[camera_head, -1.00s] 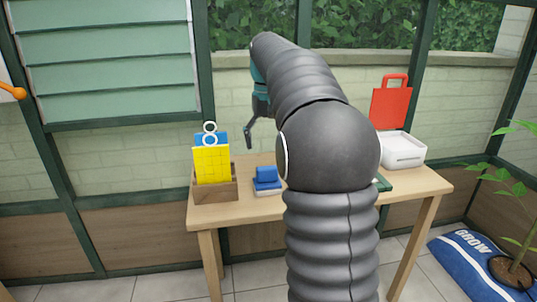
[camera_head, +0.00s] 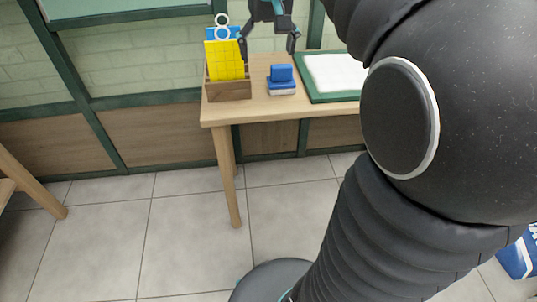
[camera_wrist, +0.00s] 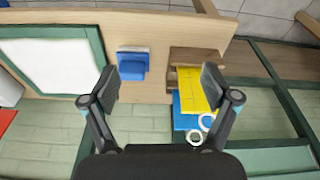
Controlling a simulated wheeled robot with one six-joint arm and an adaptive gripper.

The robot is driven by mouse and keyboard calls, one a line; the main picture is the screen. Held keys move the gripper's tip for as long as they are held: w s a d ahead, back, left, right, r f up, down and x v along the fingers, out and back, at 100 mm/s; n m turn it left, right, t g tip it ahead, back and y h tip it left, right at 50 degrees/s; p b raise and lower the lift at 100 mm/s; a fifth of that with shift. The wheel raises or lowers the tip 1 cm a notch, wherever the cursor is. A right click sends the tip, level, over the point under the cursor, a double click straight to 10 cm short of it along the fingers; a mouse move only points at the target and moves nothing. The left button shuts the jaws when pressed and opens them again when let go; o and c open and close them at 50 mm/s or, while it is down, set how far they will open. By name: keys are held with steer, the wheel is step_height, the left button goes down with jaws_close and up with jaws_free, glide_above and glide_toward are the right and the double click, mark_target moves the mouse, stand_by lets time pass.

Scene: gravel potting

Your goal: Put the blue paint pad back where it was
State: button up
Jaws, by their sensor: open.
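The blue paint pad (camera_head: 281,74) sits on the wooden table between a wooden box and a green-framed white panel. It has a blue raised part and a pale layer low down. In the wrist view the pad (camera_wrist: 132,64) lies left of centre, near the left finger. My gripper (camera_head: 268,46) is open and empty, its fingers pointing down above the back of the table. In the wrist view the gripper (camera_wrist: 160,78) has its fingers spread wide, with bare table between them. The gap between gripper and pad is hard to judge.
The wooden box (camera_head: 228,90) holds yellow (camera_head: 225,62) and blue sheets and something with white rings (camera_head: 221,26). The green-framed white panel (camera_head: 310,93) lies to the right. My arm covers the table's right side. Bare table (camera_head: 262,108) shows in front of the pad.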

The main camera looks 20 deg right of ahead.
steer(key=s+a+f+n+t, duration=0.1)
steer(key=s+a+f, duration=0.3)
steer(key=s, duration=0.5)
steer(key=s+a+f+n+t, duration=0.1)
steer(key=s+a+f+t, duration=0.1)
steer(key=s+f, duration=0.7)
steer(key=shift+a+f, duration=0.3)
steer(key=shift+a, duration=0.6)
